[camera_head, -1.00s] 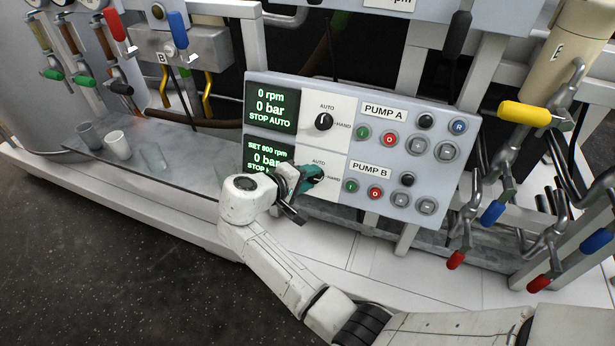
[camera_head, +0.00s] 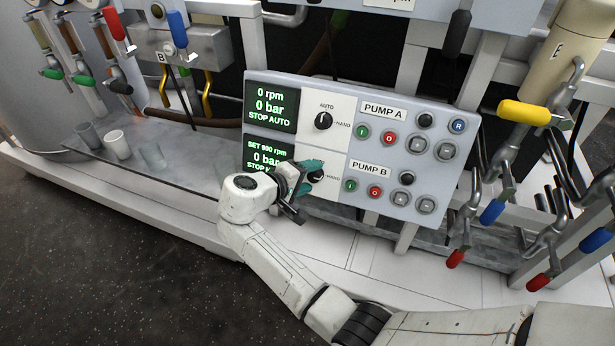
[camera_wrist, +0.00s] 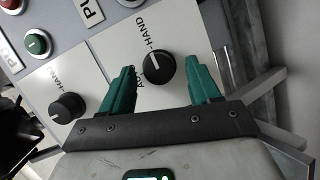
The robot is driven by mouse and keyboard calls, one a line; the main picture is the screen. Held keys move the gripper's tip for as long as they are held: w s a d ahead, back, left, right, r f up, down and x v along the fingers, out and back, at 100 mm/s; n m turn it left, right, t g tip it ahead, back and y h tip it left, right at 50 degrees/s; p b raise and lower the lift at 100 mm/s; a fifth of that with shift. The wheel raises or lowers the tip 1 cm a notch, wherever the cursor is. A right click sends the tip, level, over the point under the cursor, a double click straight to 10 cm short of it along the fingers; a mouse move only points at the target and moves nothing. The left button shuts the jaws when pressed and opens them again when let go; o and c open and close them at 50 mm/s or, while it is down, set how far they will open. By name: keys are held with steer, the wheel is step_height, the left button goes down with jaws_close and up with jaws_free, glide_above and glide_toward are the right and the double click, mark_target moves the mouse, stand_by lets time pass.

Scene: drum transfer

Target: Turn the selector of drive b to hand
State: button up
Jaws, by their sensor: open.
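The drive B selector is a black round knob (camera_head: 317,177) beside the PUMP B label, partly behind my fingers in the head view. In the wrist view the selector (camera_wrist: 158,67) sits between and beyond my two teal fingertips, with a gap on each side. Its white mark points up, towards HAND. My gripper (camera_head: 307,176) is open and empty in front of the panel, and its fingers show in the wrist view (camera_wrist: 165,82).
The drive A selector (camera_head: 323,121) stands just above, its mark towards AUTO; it is left of my fingers in the wrist view (camera_wrist: 68,106). Push buttons (camera_head: 375,192) lie to the right. Coloured valve handles (camera_head: 524,113) stand at right.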

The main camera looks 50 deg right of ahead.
steer(key=p+v, duration=0.2)
steer(key=v, duration=0.8)
steer(key=shift+a+r, duration=0.15)
steer(key=shift+a, duration=0.2)
steer(key=s+f+y, duration=0.8)
steer(key=s+f, duration=0.6)
steer(key=s, duration=0.5)
steer(key=s+a+n+t+y, duration=0.1)
steer(key=s+a+y, duration=0.4)
steer(key=s, duration=0.4)
step_height(320, 180, up, 20)
steer(key=p, duration=1.9)
steer(key=shift+w+f, duration=0.2)
steer(key=shift+f, duration=0.05)
